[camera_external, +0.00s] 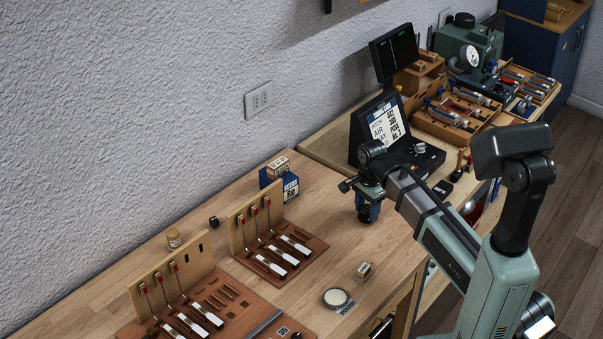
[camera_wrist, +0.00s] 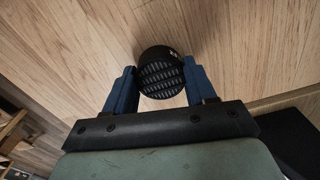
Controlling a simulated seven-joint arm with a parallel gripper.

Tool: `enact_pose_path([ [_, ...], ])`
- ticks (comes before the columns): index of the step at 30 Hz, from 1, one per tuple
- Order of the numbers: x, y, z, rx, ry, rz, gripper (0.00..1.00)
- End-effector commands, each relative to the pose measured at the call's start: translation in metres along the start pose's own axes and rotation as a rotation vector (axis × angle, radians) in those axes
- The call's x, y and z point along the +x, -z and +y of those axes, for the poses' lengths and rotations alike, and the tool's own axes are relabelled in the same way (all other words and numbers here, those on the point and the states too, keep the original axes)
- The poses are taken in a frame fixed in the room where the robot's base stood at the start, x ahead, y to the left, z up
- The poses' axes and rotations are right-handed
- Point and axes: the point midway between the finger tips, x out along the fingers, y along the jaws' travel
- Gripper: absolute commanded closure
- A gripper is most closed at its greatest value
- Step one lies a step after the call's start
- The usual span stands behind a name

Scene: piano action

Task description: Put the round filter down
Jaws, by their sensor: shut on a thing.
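The round filter (camera_wrist: 161,76) is a short black cylinder with a mesh face and small pale lettering on its side. In the wrist view it sits between the two blue fingers of my gripper (camera_wrist: 160,88), which is shut on it. In the external view my gripper (camera_external: 368,210) points down low over the wooden table, near its back right part. The filter is hardly distinguishable there between the fingers. I cannot tell whether it touches the tabletop.
Wooden boards with upright pegs and white-tipped keys (camera_external: 280,250) stand left of my gripper. Blue and tan boxes (camera_external: 283,180) are behind them. A round pale dish (camera_external: 336,298) lies in front. A black case (camera_external: 385,125) stands behind right. Bare wood (camera_external: 335,235) surrounds the gripper.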

Motion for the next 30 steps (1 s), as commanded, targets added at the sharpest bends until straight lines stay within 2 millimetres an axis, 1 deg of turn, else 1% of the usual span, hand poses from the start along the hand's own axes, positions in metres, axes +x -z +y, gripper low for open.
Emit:
enact_pose_path([
  [8,0.003,0.0,0.0,0.0,0.0,0.0,0.74],
  [9,0.003,0.0,0.0,0.0,0.0,0.0,0.42],
  [16,0.003,0.0,0.0,0.0,0.0,0.0,0.2],
  [25,0.001,0.0,0.0,0.0,0.0,0.0,0.19],
  [30,-0.011,0.0,-0.001,0.0,0.002,0.0,0.19],
])
